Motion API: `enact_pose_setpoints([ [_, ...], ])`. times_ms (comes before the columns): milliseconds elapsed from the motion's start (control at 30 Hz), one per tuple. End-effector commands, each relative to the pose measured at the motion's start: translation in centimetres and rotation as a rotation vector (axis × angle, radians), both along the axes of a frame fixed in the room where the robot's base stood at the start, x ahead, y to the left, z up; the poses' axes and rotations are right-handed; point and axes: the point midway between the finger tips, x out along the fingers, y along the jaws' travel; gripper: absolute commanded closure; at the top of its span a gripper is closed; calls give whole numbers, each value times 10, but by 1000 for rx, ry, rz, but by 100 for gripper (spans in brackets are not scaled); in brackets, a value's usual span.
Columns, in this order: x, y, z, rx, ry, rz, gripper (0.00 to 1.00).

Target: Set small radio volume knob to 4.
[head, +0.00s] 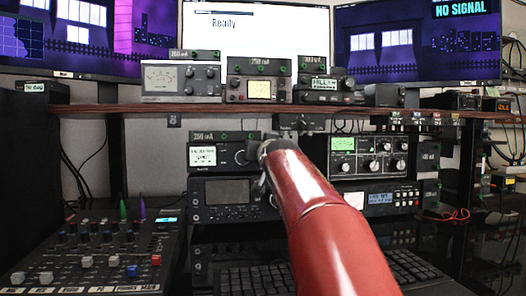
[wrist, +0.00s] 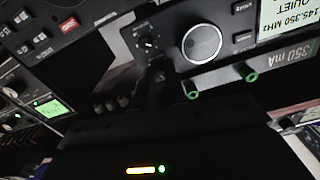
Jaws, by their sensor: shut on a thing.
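The small radio (head: 222,154) stands on the shelf unit under the wooden shelf, with a lit white screen and a large round knob (head: 241,157). In the wrist view it appears upside down, with its screen (wrist: 286,25), the large silver-ringed knob (wrist: 202,43) and a small black volume knob (wrist: 146,42) with scale marks around it. My gripper (wrist: 150,64) is shut at the small knob, its dark fingers reaching up to it. In the head view my gripper (head: 266,151) and red arm cover that part of the radio. The knob's exact setting is too small to read.
A larger radio (head: 232,200) sits directly below. A grey tuner with several knobs (head: 368,156) is to the right. A mixer (head: 85,250) stands front left, and a keyboard (head: 250,281) lies below my arm. The wooden shelf (head: 140,110) runs close above.

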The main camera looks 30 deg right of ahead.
Motion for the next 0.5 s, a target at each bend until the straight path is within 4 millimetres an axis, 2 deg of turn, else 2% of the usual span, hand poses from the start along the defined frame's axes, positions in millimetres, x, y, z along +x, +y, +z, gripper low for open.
enact_pose_setpoints([
  [200,0,0,-1,0,3,0,100],
  [233,0,0,-1,0,3,0,84],
  [333,0,0,-1,0,2,0,71],
  [400,0,0,-1,0,2,0,65],
  [500,0,0,-1,-1,1,0,65],
])
